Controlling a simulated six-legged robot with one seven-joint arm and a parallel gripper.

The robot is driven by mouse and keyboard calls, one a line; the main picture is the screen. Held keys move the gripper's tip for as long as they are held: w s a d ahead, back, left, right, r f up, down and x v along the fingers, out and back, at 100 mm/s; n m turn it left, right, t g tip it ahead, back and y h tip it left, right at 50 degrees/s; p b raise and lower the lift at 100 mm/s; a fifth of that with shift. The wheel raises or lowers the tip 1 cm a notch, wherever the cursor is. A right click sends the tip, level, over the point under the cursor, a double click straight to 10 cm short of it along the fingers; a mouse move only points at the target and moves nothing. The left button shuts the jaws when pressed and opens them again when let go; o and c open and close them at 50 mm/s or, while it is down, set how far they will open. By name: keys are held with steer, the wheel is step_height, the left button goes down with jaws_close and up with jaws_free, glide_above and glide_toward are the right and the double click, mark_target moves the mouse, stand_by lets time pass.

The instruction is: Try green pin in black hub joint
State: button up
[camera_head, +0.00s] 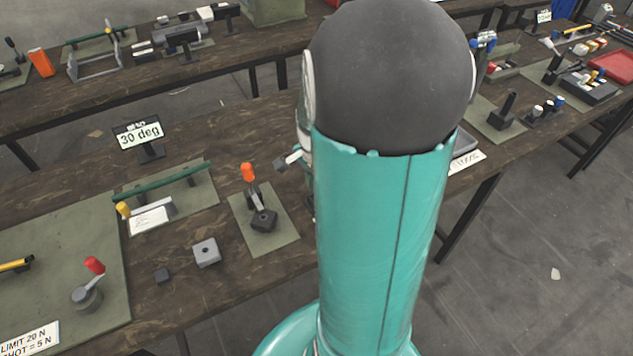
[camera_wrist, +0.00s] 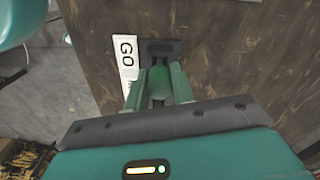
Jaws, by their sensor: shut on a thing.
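My gripper (camera_wrist: 160,92) is in the wrist view, its two green fingers shut on the green pin (camera_wrist: 159,80). Just beyond the fingertips is a dark block (camera_wrist: 160,48) on the brown bench; I cannot tell whether the pin touches it. In the head view, my own arm hides my gripper and the pin. A black hub with an upright orange-tipped lever (camera_head: 263,218) stands on a green mat left of my arm. It may be the black hub joint, but I cannot tell for certain.
A white GO label (camera_wrist: 127,60) lies beside the dark block. A "30 deg" sign (camera_head: 139,134) stands behind.

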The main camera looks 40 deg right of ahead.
steer(key=shift+f, duration=0.2)
steer(key=o, duration=1)
steer(key=shift+o, duration=0.2)
step_height(320, 180, up, 14)
